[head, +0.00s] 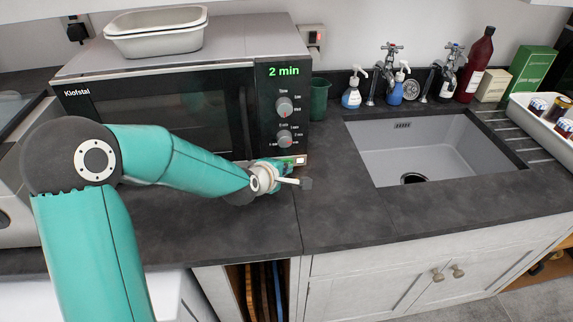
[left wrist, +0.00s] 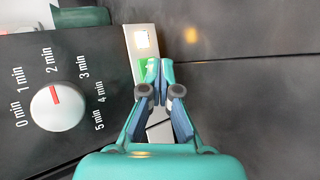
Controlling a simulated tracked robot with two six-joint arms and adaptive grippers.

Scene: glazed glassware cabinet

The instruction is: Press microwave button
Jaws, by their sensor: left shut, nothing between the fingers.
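The microwave (head: 160,85) stands on the counter with its door shut. Its display (head: 284,71) reads "2 min" in green. In the left wrist view, the timer knob (left wrist: 58,106) points at about 2 min. A pale strip at the bottom of the control panel bears a lit whitish button (left wrist: 142,40) and a green patch, partly hidden by my fingers. My left gripper (head: 286,165) is at the panel's lower edge. In the left wrist view its fingertips (left wrist: 153,70) are together, empty, over the green patch; I cannot tell whether they touch it. My right gripper is out of view.
White trays (head: 155,40) sit on top of the microwave. A green cup (head: 319,100) stands right of it. The sink (head: 425,150), soap bottles (head: 352,95) and a red bottle (head: 475,65) are further right. The counter in front of the sink is clear.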

